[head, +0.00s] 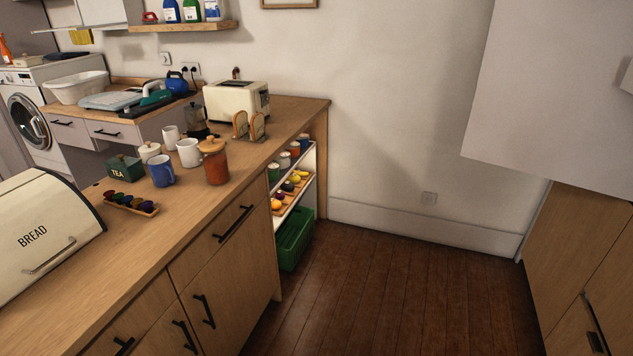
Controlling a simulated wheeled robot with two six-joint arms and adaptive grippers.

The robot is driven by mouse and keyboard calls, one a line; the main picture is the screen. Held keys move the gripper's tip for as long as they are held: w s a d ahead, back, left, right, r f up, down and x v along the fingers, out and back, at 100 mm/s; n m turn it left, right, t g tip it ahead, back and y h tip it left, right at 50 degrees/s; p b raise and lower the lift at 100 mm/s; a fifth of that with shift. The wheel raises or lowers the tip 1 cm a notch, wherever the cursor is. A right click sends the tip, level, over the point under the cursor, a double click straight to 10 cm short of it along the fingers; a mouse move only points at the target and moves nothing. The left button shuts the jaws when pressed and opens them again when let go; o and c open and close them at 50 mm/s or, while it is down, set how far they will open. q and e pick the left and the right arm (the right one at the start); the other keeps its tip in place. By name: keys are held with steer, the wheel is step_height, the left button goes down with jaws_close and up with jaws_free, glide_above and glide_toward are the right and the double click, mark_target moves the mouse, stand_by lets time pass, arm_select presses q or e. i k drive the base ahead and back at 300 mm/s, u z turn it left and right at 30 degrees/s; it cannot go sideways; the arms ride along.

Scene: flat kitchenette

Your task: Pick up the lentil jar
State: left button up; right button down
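A jar with orange-red contents and a wooden knobbed lid (215,165), which looks like the lentil jar, stands upright on the wooden counter (90,285) near its front edge. No label is readable on it. A white mug (189,153) stands close to its left, and a blue mug (162,171) is farther left. A toast rack with bread slices (249,127) is behind it to the right. Neither of my grippers is in view.
A cream bread bin (40,235) and a tray of coloured pods (131,203) are on the near counter. A toaster (237,100) is at the back. A shelf unit (294,212) stands at the counter's end. The wooden floor (400,290) is clear. A white cabinet (560,85) hangs upper right.

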mark_target(216, 165)
steer(key=z, duration=2.7)
steer(key=i, duration=0.15)
steer(key=u, duration=1.6)
steer(key=i, duration=1.35)
steer(key=u, duration=0.45)
steer(key=i, duration=0.85)
steer(key=u, duration=0.85)
